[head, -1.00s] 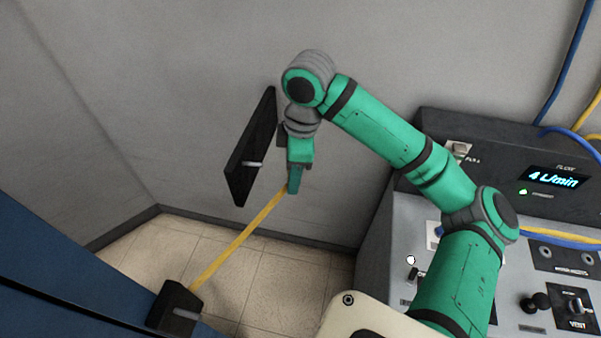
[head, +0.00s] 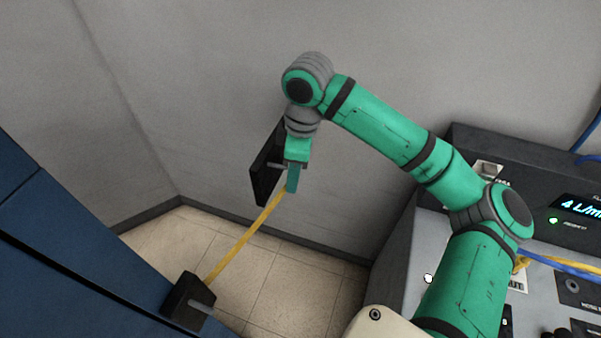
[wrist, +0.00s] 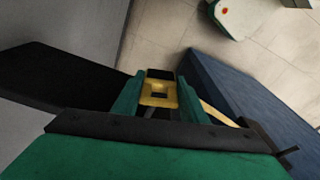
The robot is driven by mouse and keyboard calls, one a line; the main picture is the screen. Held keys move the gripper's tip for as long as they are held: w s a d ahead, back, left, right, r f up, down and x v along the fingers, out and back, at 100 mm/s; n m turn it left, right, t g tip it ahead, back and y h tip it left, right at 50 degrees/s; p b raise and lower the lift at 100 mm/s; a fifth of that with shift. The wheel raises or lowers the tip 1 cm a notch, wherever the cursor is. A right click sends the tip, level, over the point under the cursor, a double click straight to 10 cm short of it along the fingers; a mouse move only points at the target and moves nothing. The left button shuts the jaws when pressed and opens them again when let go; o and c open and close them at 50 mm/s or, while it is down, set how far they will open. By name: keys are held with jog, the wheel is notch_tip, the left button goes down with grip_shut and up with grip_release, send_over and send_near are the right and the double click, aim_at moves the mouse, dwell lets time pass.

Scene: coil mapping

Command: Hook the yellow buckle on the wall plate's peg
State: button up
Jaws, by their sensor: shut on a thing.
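The yellow buckle (wrist: 158,93) is a square frame with a hole, held between the green fingers of my gripper (wrist: 157,98) in the wrist view. In the head view my gripper (head: 292,184) points down and its fingers hide the buckle. A yellow strap (head: 243,238) runs from there down left. The black wall plate (head: 262,182) stands just left of and partly behind my gripper. Its pale peg (head: 277,165) sticks out toward the gripper; the gripper covers part of this area. I cannot tell whether buckle and peg touch. The plate (wrist: 62,75) also shows in the wrist view.
The strap's lower end meets a black block (head: 188,300) with a short pin, on the blue cabinet (head: 70,245). A grey console (head: 405,225) with knobs, hoses and a display stands right. Tiled floor (head: 275,270) lies open between them.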

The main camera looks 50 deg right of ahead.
aim_at(279, 165)
jog(key=shift+w+a+f, duration=0.1)
jog(key=shift+w+a, duration=0.15)
jog(key=shift+w, duration=0.55)
jog(key=shift+w+a+f, duration=0.1)
jog(key=shift+w+a, duration=0.1)
jog(key=shift+w, duration=0.55)
jog(key=shift+w+a+f, duration=0.1)
jog(key=shift+w+f, duration=0.1)
jog(key=shift+w, duration=0.05)
jog(key=shift+s, duration=0.15)
jog(key=o, duration=1.1)
jog(key=r, duration=0.7)
jog(key=s+r, duration=0.1)
jog(key=r, duration=0.2)
jog(key=shift+d+r, duration=0.35)
